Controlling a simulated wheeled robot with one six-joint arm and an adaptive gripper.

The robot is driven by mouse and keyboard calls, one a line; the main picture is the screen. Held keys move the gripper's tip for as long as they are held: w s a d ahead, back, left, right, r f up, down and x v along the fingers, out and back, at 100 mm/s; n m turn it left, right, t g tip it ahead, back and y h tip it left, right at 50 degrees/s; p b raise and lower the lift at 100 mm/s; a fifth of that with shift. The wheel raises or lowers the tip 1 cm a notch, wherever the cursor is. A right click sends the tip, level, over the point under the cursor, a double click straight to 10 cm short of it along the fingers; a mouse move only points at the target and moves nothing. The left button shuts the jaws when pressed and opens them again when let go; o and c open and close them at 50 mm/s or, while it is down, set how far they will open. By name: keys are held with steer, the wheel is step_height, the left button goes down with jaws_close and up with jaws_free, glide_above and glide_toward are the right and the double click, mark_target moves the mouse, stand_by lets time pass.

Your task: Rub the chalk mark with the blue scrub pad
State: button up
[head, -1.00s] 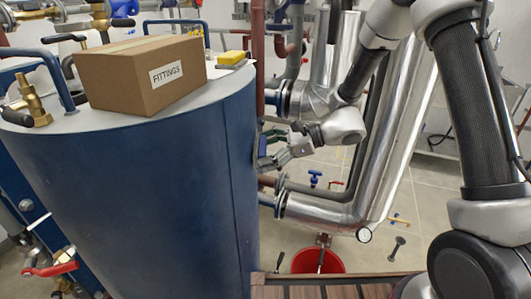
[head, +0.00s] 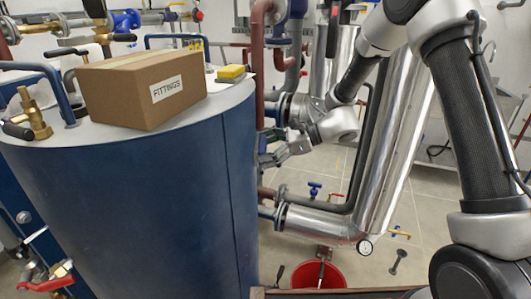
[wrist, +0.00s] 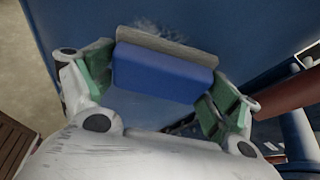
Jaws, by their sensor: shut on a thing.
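The blue scrub pad (wrist: 162,78), with a grey scouring layer along its far edge, sits between the green-padded fingers of my gripper (wrist: 158,84) in the wrist view. The gripper is shut on it. The chalk mark (wrist: 170,32) is a faint whitish smear on the blue tank wall, just beyond the grey edge and partly hidden by the pad. The grey face is at or very near the wall; I cannot tell if it presses. In the head view my gripper (head: 272,150) is at the right side of the blue tank (head: 150,190), and the chalk mark is hidden.
Red-brown pipes (head: 258,65) and silver pipes (head: 385,150) run close to the right of my gripper. A red bucket (head: 322,276) stands on the floor below.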

steer(key=shift+w, duration=1.3)
steer(key=shift+s, duration=3.8)
steer(key=d, duration=0.6)
steer(key=shift+s+d, duration=0.1)
steer(key=shift+d, duration=1.4)
